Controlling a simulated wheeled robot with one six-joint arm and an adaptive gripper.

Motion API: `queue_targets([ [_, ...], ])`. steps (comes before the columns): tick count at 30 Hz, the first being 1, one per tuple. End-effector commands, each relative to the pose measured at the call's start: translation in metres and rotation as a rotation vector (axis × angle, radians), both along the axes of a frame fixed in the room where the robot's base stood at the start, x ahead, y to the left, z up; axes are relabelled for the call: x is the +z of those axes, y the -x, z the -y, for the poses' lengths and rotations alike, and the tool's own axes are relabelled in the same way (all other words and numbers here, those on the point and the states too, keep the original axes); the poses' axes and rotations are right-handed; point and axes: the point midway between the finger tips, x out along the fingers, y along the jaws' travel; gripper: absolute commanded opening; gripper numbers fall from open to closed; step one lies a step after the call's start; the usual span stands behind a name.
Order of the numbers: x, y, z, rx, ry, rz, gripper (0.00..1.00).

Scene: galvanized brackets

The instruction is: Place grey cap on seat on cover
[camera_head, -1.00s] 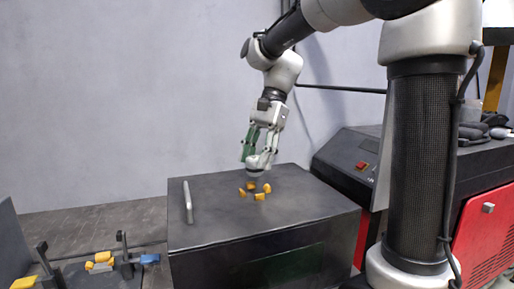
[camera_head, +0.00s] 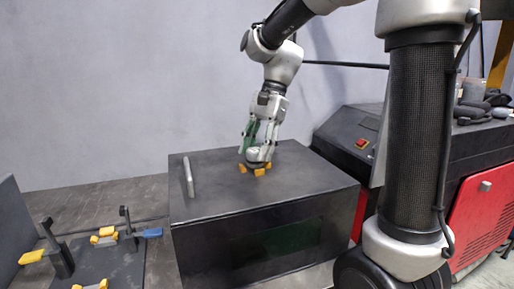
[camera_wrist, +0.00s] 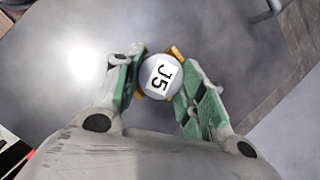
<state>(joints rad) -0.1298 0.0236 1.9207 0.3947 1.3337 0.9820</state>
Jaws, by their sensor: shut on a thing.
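My gripper (camera_head: 258,160) is shut on the grey cap, which shows in the wrist view as a round grey piece (camera_wrist: 161,77) with a white "J5" label. The green-padded fingers hold it from both sides. In the head view the cap is low over the dark cover (camera_head: 215,190), among the yellow blocks of the seat (camera_head: 259,172). Yellow bits (camera_wrist: 177,52) also show beside the cap in the wrist view. I cannot tell whether the cap touches the cover. The seat's centre is hidden under the cap and fingers.
A light bar handle (camera_head: 188,176) stands on the cover's left side. A fixture plate (camera_head: 112,262) with yellow and blue clamps lies at the lower left. A red and black machine (camera_head: 482,225) stands at the right. The cover's front part is clear.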

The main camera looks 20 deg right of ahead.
Motion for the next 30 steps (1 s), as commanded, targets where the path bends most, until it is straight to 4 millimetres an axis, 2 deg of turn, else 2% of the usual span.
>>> queue_targets([
  [27,-0.022,0.001,0.001,0.001,0.003,-0.007,0.10],
  [28,-0.022,0.001,0.001,0.001,0.003,-0.007,0.45],
  [30,-0.022,0.001,0.001,0.001,0.004,-0.007,0.58],
])
